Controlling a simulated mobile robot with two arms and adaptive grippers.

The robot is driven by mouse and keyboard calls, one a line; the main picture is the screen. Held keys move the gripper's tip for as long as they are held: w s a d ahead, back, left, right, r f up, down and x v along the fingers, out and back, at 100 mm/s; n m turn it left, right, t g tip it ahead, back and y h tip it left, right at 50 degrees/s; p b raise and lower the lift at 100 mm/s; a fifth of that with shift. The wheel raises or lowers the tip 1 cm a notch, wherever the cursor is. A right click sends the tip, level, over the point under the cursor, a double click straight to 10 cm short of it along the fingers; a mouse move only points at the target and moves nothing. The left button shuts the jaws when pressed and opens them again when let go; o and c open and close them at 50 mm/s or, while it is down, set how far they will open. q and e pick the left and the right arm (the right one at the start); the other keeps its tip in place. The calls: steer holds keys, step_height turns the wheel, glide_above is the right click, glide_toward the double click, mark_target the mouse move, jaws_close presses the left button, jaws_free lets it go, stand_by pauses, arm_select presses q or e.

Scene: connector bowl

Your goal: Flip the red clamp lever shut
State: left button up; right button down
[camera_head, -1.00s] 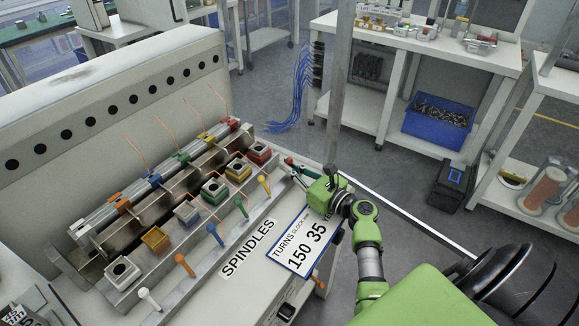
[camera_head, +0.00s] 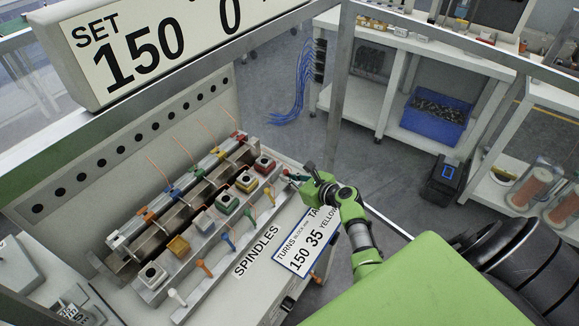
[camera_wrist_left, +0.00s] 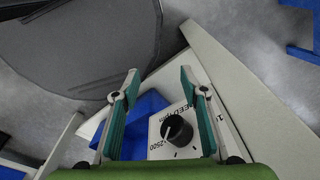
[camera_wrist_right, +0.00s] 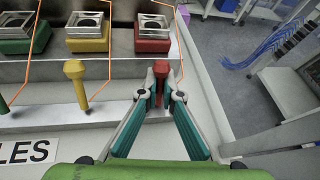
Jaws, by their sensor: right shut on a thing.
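The red clamp lever (camera_wrist_right: 160,78) stands at the end of a row of coloured levers, in front of the red block (camera_wrist_right: 152,40). In the right wrist view my right gripper (camera_wrist_right: 160,95) is closed around it, one fingertip on each side. In the head view the right gripper (camera_head: 288,174) is at the far right end of the row and largely covers the lever. My left gripper (camera_wrist_left: 158,78) shows only in the left wrist view; its fingers are apart with nothing gripped. Behind and between them are a black knob (camera_wrist_left: 177,130) on a white panel and a blue bin.
A yellow lever (camera_wrist_right: 77,85) stands left of the right gripper, with a yellow block behind it. More levers and blocks continue to the left. Thin orange wires (camera_wrist_right: 110,50) run above the row. A SPINDLES label (camera_head: 257,251) and a turns card (camera_head: 305,245) lie in front.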

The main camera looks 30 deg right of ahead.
steer(key=shift+w+g+p, duration=0.15)
steer(key=shift+g+p, duration=0.45)
steer(key=shift+p, duration=0.8)
steer(key=shift+a, duration=0.1)
steer(key=c, duration=2.2)
jaws_free()
steer(key=shift+c, duration=0.2)
steer(key=v, duration=1.2)
steer(key=shift+a+f, duration=0.1)
steer(key=shift+a, duration=0.1)
